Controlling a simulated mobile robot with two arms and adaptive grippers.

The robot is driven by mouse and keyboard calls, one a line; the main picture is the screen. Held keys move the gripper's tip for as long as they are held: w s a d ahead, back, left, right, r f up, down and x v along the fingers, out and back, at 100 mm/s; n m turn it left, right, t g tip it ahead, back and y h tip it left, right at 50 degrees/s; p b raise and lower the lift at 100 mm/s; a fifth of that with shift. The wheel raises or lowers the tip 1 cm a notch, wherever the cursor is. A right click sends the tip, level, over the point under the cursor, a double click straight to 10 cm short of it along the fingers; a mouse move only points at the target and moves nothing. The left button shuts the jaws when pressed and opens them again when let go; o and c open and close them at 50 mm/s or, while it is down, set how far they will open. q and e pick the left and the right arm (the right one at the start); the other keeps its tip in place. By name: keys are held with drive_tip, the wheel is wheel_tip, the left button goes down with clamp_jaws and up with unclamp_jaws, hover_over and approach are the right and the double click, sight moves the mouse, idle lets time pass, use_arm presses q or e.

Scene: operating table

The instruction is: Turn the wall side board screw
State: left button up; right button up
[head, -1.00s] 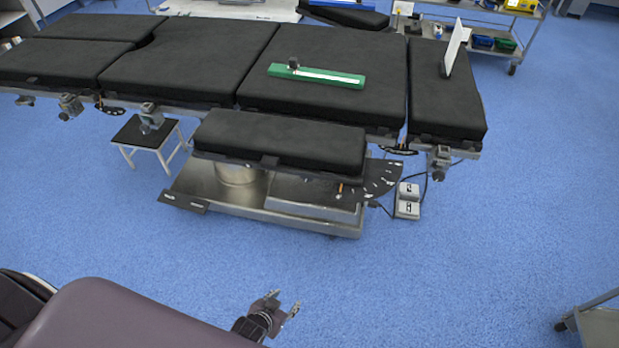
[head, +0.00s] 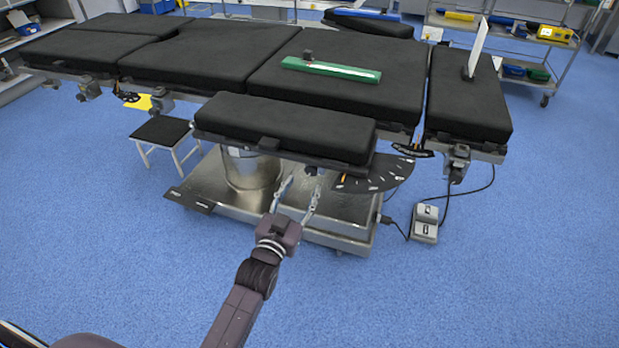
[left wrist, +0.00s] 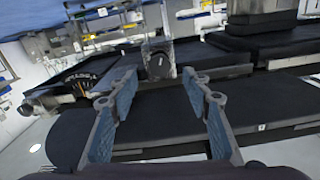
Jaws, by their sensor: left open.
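The black side board (head: 285,130) juts out from the near side of the operating table (head: 350,75). A small dark knob (head: 311,170), seemingly the screw, shows under the board near its front edge. In the left wrist view a round black knob with a light mark (left wrist: 159,64) sits on a grey block, ahead of and between the fingers. My left gripper (head: 297,193) is open and empty, with its fingertips below the board, apart from the knob. The left wrist view shows both blue-padded fingers (left wrist: 160,108) spread wide. My right gripper is not in view.
A fan-shaped scale plate (head: 385,174) lies right of the knob under the table. The metal base (head: 335,225) stands below. A foot pedal (head: 425,222) with cables is on the floor at right, and a black stool (head: 160,131) at left. The near floor is clear.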

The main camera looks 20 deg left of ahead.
sight(310, 172)
use_arm(q)
drive_tip(key=w+b, duration=0.1)
drive_tip(key=w, duration=0.4)
drive_tip(key=shift+d+f, duration=0.1)
drive_tip(key=shift+d, duration=0.05)
drive_tip(key=shift+w, duration=0.7)
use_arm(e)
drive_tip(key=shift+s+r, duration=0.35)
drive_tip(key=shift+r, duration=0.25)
use_arm(q)
drive_tip(key=shift+c, duration=0.3)
drive_tip(key=c, duration=1.1)
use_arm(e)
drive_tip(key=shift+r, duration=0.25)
